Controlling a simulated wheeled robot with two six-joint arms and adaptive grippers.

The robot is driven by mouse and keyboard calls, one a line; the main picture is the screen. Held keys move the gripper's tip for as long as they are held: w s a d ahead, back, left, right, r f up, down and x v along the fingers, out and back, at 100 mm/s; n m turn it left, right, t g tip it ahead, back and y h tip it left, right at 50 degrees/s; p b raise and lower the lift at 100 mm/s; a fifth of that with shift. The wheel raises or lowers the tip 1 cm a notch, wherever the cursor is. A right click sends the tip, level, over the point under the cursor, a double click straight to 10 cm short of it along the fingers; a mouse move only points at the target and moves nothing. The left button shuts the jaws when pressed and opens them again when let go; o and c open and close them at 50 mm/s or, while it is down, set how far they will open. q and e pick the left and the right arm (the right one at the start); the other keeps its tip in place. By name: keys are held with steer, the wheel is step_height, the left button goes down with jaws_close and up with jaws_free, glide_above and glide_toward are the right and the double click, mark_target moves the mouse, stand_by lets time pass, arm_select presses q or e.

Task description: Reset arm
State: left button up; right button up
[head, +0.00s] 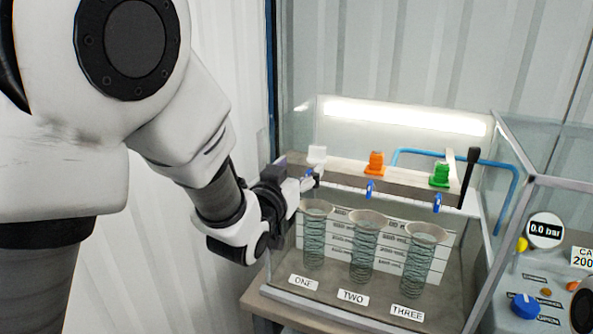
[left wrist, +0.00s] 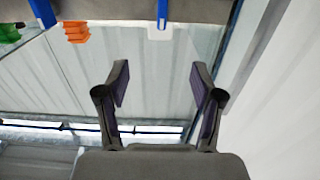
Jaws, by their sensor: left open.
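My left arm comes in from the left in the head view. Its gripper (head: 299,177) is beside the left end of the shelf, close to the white fitting (head: 317,154). In the left wrist view the two fingers of the left gripper (left wrist: 160,82) stand apart with nothing between them. The white fitting (left wrist: 159,32) is beyond the fingertips there, apart from them. My right gripper is in neither view.
The shelf (head: 409,179) bears orange (head: 376,163) and green (head: 440,175) fittings above blue taps. Cylinders labelled ONE (head: 314,235), TWO (head: 364,248) and THREE (head: 417,262) stand below. A control panel (head: 541,285) with a gauge is at right. Clear panes surround the case.

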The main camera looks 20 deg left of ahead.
arm_select(q)
steer(key=shift+s+f, duration=0.1)
steer(key=shift+s, duration=0.3)
steer(key=s+a+f+g, duration=0.1)
steer(key=s+f+g, duration=0.15)
steer(key=f, duration=0.75)
steer(key=s+a+f+n+g, duration=0.1)
steer(key=s+f+g, duration=0.15)
steer(key=f, duration=0.85)
steer(key=s+a+f+g, duration=0.1)
steer(key=f+g, duration=0.2)
steer(key=f, duration=0.7)
steer(key=s+f+g, duration=0.3)
steer(key=s+f, duration=0.3)
steer(key=s, duration=0.3)
steer(key=s+f+g, duration=0.3)
steer(key=s+f, duration=0.3)
steer(key=s, duration=0.3)
steer(key=s+a+f+g, duration=0.1)
steer(key=s+f+g, duration=0.3)
steer(key=s, duration=0.5)
step_height(320, 180, down, 3)
steer(key=shift+s+r+y, duration=0.2)
steer(key=shift+s+y, duration=0.1)
